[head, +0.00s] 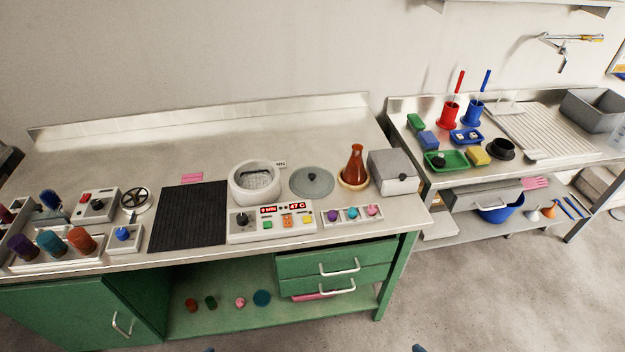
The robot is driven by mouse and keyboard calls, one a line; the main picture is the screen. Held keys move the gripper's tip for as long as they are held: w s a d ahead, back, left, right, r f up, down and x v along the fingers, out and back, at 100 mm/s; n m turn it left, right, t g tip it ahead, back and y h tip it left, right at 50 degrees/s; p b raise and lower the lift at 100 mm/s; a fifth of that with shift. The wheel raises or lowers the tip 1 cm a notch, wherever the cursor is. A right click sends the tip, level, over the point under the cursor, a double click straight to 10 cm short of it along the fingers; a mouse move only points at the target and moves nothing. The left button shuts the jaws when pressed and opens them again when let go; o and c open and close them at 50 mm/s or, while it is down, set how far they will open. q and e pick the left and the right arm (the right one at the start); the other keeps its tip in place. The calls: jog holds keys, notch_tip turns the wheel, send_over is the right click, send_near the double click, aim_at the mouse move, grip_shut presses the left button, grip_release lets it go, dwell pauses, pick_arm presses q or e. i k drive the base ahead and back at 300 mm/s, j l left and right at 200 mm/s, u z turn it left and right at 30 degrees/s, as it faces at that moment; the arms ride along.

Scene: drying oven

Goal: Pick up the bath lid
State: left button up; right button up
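The bath lid (312,181) is a round grey-green disc with a small knob in its middle. It lies flat on the steel bench top, just right of the white round bath (257,183). The bath is open at the top, with a metal grid or rack showing inside. Its control panel (271,221), with red displays and coloured buttons, is in front of it. Neither gripper can be made out; only two small dark blue slivers show at the bottom edge, and I cannot tell which parts they are.
A flask of brown liquid (355,167) stands close right of the lid, with a grey box (393,173) beyond. A tray of coloured pieces (353,214) lies in front. A black mat (189,215) is left of the bath. The bench's back strip is clear.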

aim_at(307, 181)
jog(key=u, duration=0.5)
jog(key=l+u, duration=0.1)
jog(key=u, duration=0.4)
jog(key=l+u, duration=0.1)
jog(key=u, duration=0.35)
jog(key=l+u, duration=0.1)
jog(key=u, duration=0.4)
jog(key=k+l, duration=0.1)
jog(key=l, duration=0.45)
jog(key=k+l, duration=0.1)
jog(key=l, duration=0.4)
